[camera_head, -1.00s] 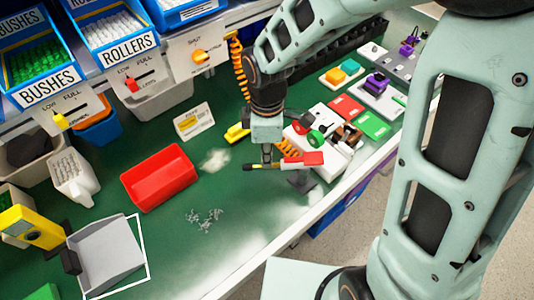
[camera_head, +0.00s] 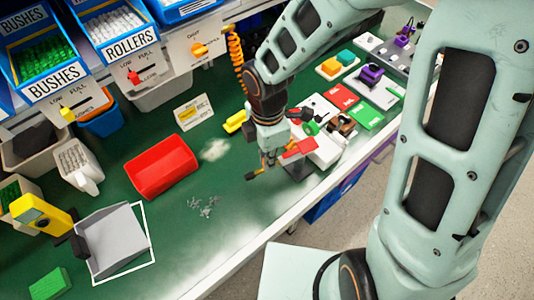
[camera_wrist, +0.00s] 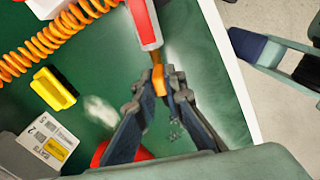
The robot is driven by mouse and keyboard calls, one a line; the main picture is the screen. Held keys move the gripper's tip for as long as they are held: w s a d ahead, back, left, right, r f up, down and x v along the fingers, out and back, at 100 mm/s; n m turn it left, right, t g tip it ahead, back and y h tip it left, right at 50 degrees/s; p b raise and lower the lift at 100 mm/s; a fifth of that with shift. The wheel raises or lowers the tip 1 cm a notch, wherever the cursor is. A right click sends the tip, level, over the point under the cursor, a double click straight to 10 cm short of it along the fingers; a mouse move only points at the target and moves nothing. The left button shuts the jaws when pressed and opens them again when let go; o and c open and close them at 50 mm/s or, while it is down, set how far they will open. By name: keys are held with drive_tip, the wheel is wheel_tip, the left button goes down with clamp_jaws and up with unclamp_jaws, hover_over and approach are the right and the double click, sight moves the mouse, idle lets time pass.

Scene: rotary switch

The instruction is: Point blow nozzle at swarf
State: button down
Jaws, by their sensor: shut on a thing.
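The blow nozzle (camera_head: 299,148) has a red body, an orange-yellow middle and a dark tip. My gripper (camera_head: 269,160) is shut on it, above the green bench. In the wrist view my gripper (camera_wrist: 166,82) has its fingers on the orange part, with the red body (camera_wrist: 143,22) beyond. In the head view the nozzle is tilted, its dark tip low and to the left. The swarf (camera_head: 203,207) is a small grey heap of curls on the bench, left of and below the tip, apart from it. It shows partly between the fingers in the wrist view (camera_wrist: 175,129).
A red tray (camera_head: 161,167) lies left of the gripper. A grey dustpan-like scoop (camera_head: 111,240) sits in a white outline. An orange coiled hose (camera_head: 236,60) hangs behind the gripper. Blocks and plates crowd the right. The bench around the swarf is clear.

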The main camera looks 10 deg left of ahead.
drive_tip(key=c, duration=2)
unclamp_jaws()
drive_tip(key=shift+r, duration=0.1)
wheel_tip(320, 180, up, 12)
drive_tip(key=shift+r, duration=0.1)
